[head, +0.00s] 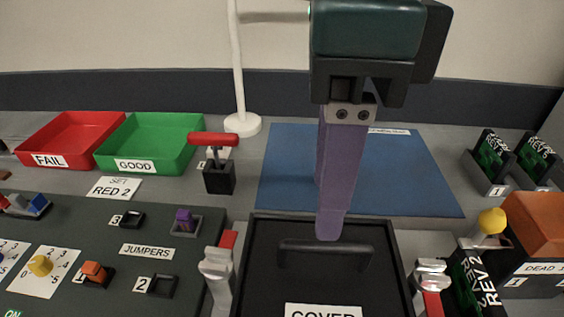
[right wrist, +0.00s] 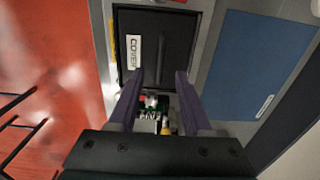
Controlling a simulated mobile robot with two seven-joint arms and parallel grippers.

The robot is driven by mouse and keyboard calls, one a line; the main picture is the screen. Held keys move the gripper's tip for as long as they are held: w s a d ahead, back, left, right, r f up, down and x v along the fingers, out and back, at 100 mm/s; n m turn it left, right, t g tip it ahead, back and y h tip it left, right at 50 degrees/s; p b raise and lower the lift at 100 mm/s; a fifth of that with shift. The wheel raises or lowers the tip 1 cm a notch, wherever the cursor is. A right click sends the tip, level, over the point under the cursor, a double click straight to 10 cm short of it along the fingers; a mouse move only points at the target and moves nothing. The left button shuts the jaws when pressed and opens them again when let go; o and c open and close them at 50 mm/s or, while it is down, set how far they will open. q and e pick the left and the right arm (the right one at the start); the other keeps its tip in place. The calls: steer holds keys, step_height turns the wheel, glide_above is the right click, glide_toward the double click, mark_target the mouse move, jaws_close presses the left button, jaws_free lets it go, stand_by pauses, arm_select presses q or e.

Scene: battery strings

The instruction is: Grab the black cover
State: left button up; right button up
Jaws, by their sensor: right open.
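The black cover (head: 262,290) lies flat at the bottom centre of the head view, with a raised bar handle (head: 350,255) and a white COVER label. It also shows at the top of the right wrist view (right wrist: 175,40). My right gripper (head: 328,230) points down with its purple fingers. In the head view its tip overlaps the handle's far side, and one finger hides the other. In the right wrist view its fingers (right wrist: 160,76) are spread with nothing between them; contact with the handle cannot be told. My left gripper is not in view.
Grey-and-red clamps stand left (head: 217,268) and right (head: 430,272) of the cover. A jumper panel (head: 60,225) lies left, and a blue mat (head: 410,185) lies behind. Red (head: 68,135) and green (head: 150,140) trays stand at the back left. An orange box (head: 540,225) is at right.

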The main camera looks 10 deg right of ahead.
mark_target(326, 246)
step_height(326, 246, down, 4)
steer(key=shift+s+r, duration=0.15)
steer(key=shift+r, duration=0.05)
steer(key=f, duration=0.2)
steer(key=d+f+p, duration=0.1)
steer(key=f, duration=0.1)
steer(key=shift+f, duration=0.2)
steer(key=shift+w+a+f, duration=0.1)
steer(key=shift+w+f, duration=0.1)
steer(key=shift+f, duration=0.3)
jaws_close()
steer(key=shift+r, duration=0.1)
stand_by(0.6)
